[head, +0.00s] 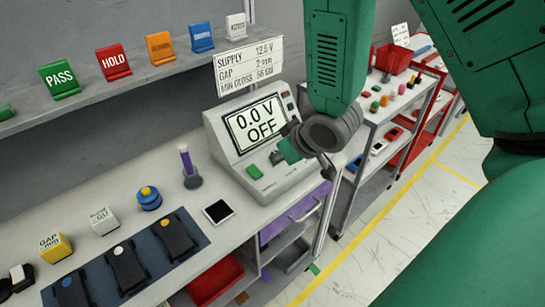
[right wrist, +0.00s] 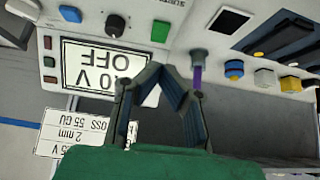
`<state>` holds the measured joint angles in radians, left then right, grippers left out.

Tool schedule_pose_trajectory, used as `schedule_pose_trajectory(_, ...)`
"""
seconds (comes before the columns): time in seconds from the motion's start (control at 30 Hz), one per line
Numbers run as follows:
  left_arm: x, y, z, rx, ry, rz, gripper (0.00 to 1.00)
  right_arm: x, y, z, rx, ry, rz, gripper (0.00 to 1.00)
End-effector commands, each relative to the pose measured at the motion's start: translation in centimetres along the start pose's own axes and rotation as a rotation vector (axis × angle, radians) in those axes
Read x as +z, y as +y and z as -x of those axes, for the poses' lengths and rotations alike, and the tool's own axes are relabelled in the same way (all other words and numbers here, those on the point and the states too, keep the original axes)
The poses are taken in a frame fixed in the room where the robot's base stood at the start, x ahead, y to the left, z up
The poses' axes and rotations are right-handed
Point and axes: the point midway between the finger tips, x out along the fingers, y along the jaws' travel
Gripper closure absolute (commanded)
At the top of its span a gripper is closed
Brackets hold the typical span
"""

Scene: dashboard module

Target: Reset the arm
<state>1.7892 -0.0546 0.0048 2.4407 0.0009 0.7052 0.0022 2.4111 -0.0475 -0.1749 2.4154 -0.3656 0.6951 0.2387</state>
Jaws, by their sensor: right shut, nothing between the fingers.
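My right arm (head: 335,55) comes down in front of the grey supply unit (head: 262,140), whose screen (head: 258,122) reads 0.0 V OFF. In the right wrist view my right gripper (right wrist: 172,82) is shut and empty, its dark fingers overlapping the view of the screen (right wrist: 90,68), which appears upside down. A knob (right wrist: 115,25), a green button (right wrist: 160,31) and a blue button (right wrist: 70,14) show on the unit's panel. I cannot tell how far the fingers are from the unit. In the head view the fingers are not clearly visible. My left gripper is not in view.
A purple-handled tool (head: 187,160), a blue-and-yellow pot (head: 149,198) and a dark mat (head: 195,228) are on the bench. Coloured tags, including PASS (head: 60,79) and HOLD (head: 113,62), stand on the shelf. A cart with a red bin (head: 393,58) is behind my arm.

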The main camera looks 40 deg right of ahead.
Motion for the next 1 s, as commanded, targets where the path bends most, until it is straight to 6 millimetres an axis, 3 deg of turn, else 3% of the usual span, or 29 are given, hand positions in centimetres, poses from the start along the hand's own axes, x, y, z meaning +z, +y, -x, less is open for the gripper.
schedule_pose_trajectory(0.47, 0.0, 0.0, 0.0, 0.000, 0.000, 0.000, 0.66, 0.1, 0.0, -0.1, 0.000, -0.001, 0.000, 1.00)
schedule_pose_trajectory(0.57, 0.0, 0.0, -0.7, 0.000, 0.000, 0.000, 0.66, 1.5, -0.2, -1.0, -0.001, -0.021, -0.002, 1.00)
schedule_pose_trajectory(0.67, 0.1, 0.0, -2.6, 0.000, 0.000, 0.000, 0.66, 5.4, -0.7, -3.6, -0.001, -0.079, -0.006, 1.00)
schedule_pose_trajectory(0.83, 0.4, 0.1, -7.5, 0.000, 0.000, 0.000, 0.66, 16.8, -2.3, -9.3, 0.003, -0.247, -0.017, 1.00)
schedule_pose_trajectory(1.0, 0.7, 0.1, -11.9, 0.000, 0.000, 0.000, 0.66, 28.6, -4.0, -12.9, 0.009, -0.425, -0.023, 1.00)
